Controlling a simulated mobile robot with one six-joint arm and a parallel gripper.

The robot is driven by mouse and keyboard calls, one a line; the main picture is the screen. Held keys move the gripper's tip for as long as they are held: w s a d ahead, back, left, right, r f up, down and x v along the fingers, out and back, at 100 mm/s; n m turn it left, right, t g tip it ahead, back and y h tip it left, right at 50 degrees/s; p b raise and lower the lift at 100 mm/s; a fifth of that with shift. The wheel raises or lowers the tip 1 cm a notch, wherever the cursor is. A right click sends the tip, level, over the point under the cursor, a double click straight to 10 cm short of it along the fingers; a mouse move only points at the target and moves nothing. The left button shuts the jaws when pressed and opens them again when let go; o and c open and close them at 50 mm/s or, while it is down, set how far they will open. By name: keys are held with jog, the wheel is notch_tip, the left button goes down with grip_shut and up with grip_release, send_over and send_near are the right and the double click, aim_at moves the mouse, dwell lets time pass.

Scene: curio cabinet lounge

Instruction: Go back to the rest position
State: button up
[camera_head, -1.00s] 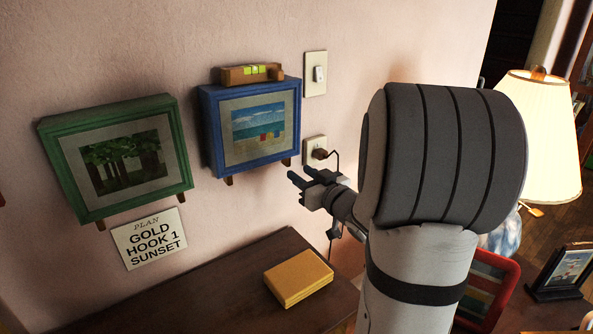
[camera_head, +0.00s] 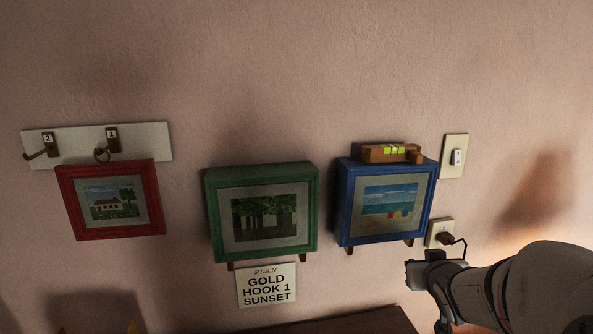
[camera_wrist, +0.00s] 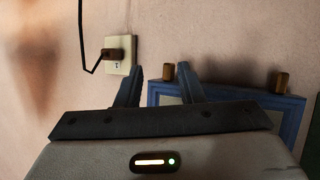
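My gripper (camera_head: 420,272) is at the lower right of the head view, just below the wall outlet and to the lower right of the blue frame. In the wrist view, the two fingers of my gripper (camera_wrist: 153,76) stand apart with nothing between them. The blue frame (camera_head: 344,205) holds a beach picture and sits on wooden pegs; part of it shows behind the fingers in the wrist view (camera_wrist: 293,105). The outlet (camera_head: 432,232) has a dark plug and cord in it, also visible in the wrist view (camera_wrist: 117,69).
A red frame (camera_head: 150,195) hangs below hook 1 (camera_head: 113,140) on a white board. A green frame (camera_head: 212,210) sits on pegs above a sign (camera_head: 267,287) reading "PLAN GOLD HOOK 1 SUNSET". A spirit level (camera_head: 380,153) rests on the blue frame. A light switch (camera_head: 456,157) is right.

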jog(key=s+a+g+y+p, duration=0.1)
jog(key=s+a+g, duration=0.4)
jog(key=s, duration=0.5)
jog(key=s+a+r+g+y+p, duration=0.1)
jog(key=s+a+g+p, duration=0.3)
jog(key=s+a, duration=0.4)
jog(key=s+g, duration=0.1)
jog(key=s, duration=0.1)
jog(key=shift+s+n, duration=0.3)
jog(key=shift+s, duration=0.1)
jog(key=shift+w, duration=0.1)
jog(key=n+t+y+b, duration=0.2)
jog(key=t+y+b, duration=0.2)
jog(key=t, duration=1.1)
send_near(412, 244)
jog(key=x, duration=1.1)
jog(key=shift+w+a+r, duration=0.1)
jog(key=shift+w, duration=0.3)
